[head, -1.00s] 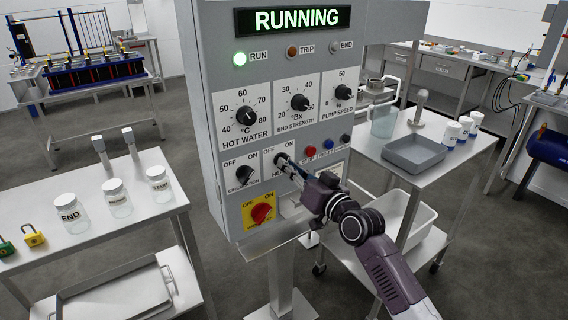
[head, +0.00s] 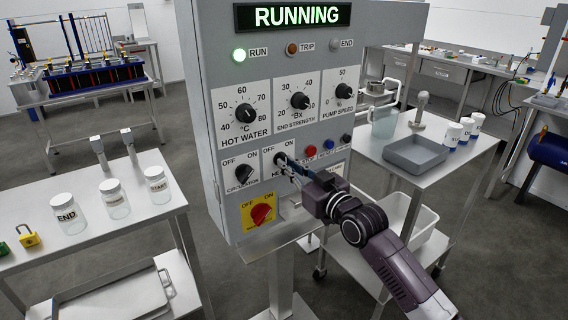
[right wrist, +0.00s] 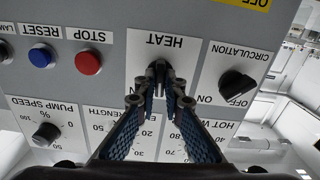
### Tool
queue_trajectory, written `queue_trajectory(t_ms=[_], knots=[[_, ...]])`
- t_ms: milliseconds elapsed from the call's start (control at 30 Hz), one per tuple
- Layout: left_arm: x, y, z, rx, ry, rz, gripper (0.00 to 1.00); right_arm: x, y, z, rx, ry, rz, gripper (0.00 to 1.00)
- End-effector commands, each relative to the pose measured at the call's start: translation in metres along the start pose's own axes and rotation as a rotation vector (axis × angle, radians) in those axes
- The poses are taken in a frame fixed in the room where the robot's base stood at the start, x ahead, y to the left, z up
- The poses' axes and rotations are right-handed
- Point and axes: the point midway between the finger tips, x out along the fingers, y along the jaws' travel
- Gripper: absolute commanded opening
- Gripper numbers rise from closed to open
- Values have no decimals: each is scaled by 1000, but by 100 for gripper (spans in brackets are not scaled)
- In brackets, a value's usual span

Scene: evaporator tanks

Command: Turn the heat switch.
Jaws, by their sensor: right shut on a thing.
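The heat switch (head: 280,159) is a black knob on a white OFF/ON plate on the grey control panel, right of the circulation switch (head: 244,175). My right gripper (head: 287,165) reaches it from the lower right. In the right wrist view, which is upside down, the two fingertips (right wrist: 160,94) are closed around the heat knob (right wrist: 158,70). The fingers partly hide the knob and its plate, so its exact angle is hard to tell. The display (head: 293,17) reads RUNNING and the green RUN lamp (head: 239,56) is lit. My left gripper is not in view.
A red-on-yellow main switch (head: 261,213) sits below the circulation switch. The red stop button (head: 310,151) and blue reset button (head: 328,145) are close to my right fingers. Dials line the panel above. A table with jars (head: 115,200) stands left; a cart with a grey tray (head: 416,154) stands right.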

Motion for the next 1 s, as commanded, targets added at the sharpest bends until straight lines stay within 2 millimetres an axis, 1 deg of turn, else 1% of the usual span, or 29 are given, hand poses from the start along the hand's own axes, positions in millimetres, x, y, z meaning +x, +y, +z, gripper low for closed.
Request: queue_trajectory(t_ms=[33, 267, 433, 667, 733, 867, 1000], knots=[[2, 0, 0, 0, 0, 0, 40, 0, 0, 2, -38, -3, 0, 0], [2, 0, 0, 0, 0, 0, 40, 0, 0, 2, -43, -3, 0, 0], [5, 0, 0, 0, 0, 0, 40, 0, 1, 2, -206, -3, 0, 0], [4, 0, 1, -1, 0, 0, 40, 0, 0, 2, -218, -2, 0, 0], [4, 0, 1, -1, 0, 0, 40, 0, 0, 1, -256, -2, 0, 0], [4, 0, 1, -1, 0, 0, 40, 0, 1, 1, -392, -4, 0, 0], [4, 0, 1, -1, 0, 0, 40, 0, 0, 2, -396, -3, -1, 0]])
